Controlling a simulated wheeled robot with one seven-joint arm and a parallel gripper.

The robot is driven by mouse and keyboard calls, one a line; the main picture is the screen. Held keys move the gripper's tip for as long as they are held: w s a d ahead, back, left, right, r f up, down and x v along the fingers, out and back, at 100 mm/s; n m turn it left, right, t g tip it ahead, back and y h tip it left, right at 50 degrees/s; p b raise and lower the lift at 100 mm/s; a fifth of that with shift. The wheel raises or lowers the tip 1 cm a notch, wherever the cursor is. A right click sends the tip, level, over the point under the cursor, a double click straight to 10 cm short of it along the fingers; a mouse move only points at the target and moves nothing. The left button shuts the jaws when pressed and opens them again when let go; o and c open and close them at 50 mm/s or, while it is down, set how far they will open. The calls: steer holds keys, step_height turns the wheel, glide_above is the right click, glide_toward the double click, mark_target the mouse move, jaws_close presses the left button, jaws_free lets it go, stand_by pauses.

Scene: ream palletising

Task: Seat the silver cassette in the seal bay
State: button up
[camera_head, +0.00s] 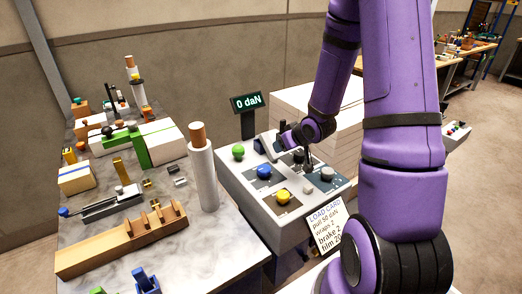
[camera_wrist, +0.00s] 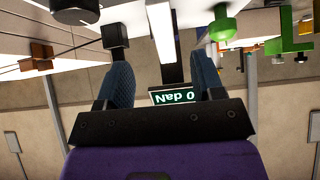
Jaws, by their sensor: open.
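My gripper (camera_head: 302,152) is over the far side of the grey control panel, small and partly hidden by my purple arm in the head view. In the wrist view my gripper (camera_wrist: 163,66) shows two blue padded fingers spread apart with nothing held between them. I cannot surely pick out the silver cassette; small grey metal pieces (camera_head: 180,182) lie on the marble table, apart from the gripper. The seal bay cannot be told for certain either.
The control panel (camera_head: 234,189) carries green, blue, yellow and grey knobs. A display (camera_head: 249,102) reads 0 daN. A film roll (camera_head: 203,178) stands upright on the table beside a wooden rack (camera_head: 122,240). A white stack (camera_head: 340,133) is behind the panel. A load card (camera_head: 326,228) hangs in front.

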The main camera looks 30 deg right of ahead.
mark_target(271, 150)
steer(key=shift+x, duration=5.35)
steer(key=shift+r, duration=0.15)
jaws_close()
steer(key=shift+a, duration=0.1)
steer(key=shift+r, duration=0.1)
